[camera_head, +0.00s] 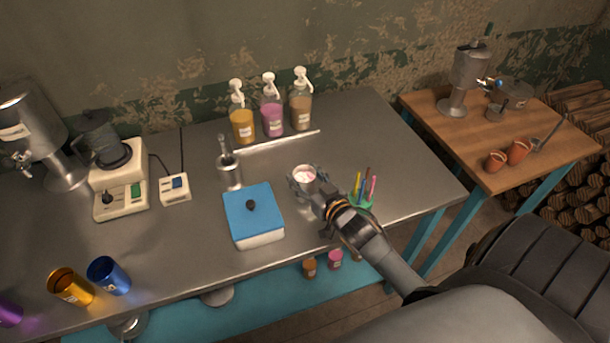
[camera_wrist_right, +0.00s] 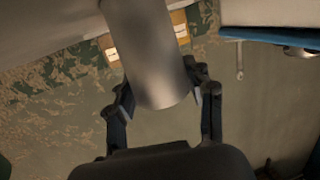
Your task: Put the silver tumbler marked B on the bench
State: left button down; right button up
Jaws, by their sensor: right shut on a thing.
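A silver tumbler (camera_head: 305,174) with pale pink and white contents is in my right gripper (camera_head: 309,183), over the right part of the metal bench (camera_head: 408,182). The gripper is shut around its sides. In the right wrist view the smooth grey tumbler (camera_wrist_right: 148,50) sits between the two fingers of the gripper (camera_wrist_right: 165,95). No letter B shows on the side I see. I cannot tell whether its base touches the bench. My left gripper is out of view.
A blue-lidded box (camera_head: 252,214) stands left of the held tumbler, and a green pen holder (camera_head: 360,201) close on its right. Pump bottles (camera_head: 272,108) stand behind. Blue (camera_head: 108,276) and orange (camera_head: 72,287) tumblers are front left. The bench's back right is clear.

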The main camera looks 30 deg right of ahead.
jog(key=shift+f, duration=0.1)
jog(key=o, duration=1.5)
jog(key=shift+s, duration=0.35)
jog(key=s, duration=0.3)
jog(key=s+r+b, duration=0.1)
jog(key=s, duration=0.3)
jog(key=s+r, duration=0.1)
jog(key=s, duration=0.3)
jog(key=shift+s+a+b, duration=0.1)
jog(key=shift+a+b, duration=0.1)
jog(key=shift+b, duration=0.2)
